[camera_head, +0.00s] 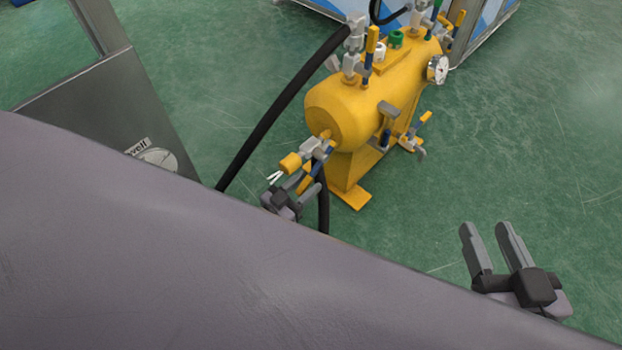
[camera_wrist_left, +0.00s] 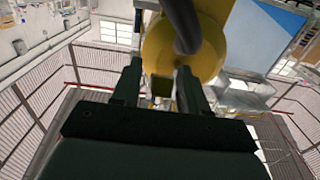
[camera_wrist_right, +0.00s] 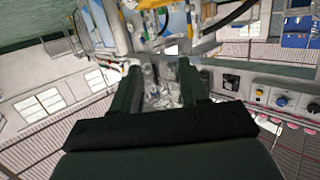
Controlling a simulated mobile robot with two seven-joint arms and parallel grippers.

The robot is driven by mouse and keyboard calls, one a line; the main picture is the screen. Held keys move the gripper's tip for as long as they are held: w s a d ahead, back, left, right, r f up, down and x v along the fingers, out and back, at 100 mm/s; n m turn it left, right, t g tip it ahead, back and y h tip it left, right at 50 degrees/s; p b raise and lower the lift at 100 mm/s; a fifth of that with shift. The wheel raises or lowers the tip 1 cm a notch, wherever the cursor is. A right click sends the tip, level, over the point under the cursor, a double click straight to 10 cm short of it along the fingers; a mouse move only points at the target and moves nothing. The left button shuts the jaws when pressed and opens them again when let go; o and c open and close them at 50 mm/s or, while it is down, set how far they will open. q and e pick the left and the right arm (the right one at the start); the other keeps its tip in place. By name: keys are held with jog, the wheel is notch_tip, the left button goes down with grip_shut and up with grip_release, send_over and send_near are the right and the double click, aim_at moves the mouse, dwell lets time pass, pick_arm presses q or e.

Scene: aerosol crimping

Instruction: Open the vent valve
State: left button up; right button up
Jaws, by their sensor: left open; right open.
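A yellow tank (camera_head: 345,112) carries several valves with yellow or blue handles; I cannot tell which is the vent valve. One valve (camera_head: 308,148) with a yellow end sits low on the tank's near end. My left gripper (camera_head: 284,182) is open just below that valve, partly hidden by a grey surface; contact cannot be told. The left wrist view shows the round tank end (camera_wrist_left: 172,52) beyond the open fingers (camera_wrist_left: 160,82), with a small yellowish part between them. My right gripper (camera_head: 486,238) is open and empty, right of the tank and apart from it.
A black hose (camera_head: 283,110) runs down from the tank's top valve, left of the tank. A pressure gauge (camera_head: 437,69) is on the tank's right side. A large grey surface fills the lower left. The green floor (camera_head: 540,140) at the right is clear.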

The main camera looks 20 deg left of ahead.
pick_arm(q)
jog(key=shift+w, duration=0.1)
grip_shut()
jog(key=shift+r+p, duration=0.2)
jog(key=shift+p, duration=0.2)
jog(key=shift+r+g+p, duration=0.25)
jog(key=shift+g+p, duration=0.05)
jog(key=shift+p, duration=0.25)
jog(key=r+g+p, duration=0.1)
jog(key=p, duration=0.2)
jog(key=shift+s+a+y, duration=0.1)
jog(key=shift+s+y, duration=0.2)
jog(key=shift+s, duration=0.1)
jog(key=shift+s+g+p, duration=0.1)
jog(key=shift+g+p, duration=0.4)
jog(key=shift+p, duration=0.25)
pick_arm(e)
jog(key=a+m+g, duration=0.1)
jog(key=a, duration=0.1)
jog(key=w+a+m+g+y, duration=0.1)
jog(key=a, duration=0.1)
jog(key=shift+g, duration=0.4)
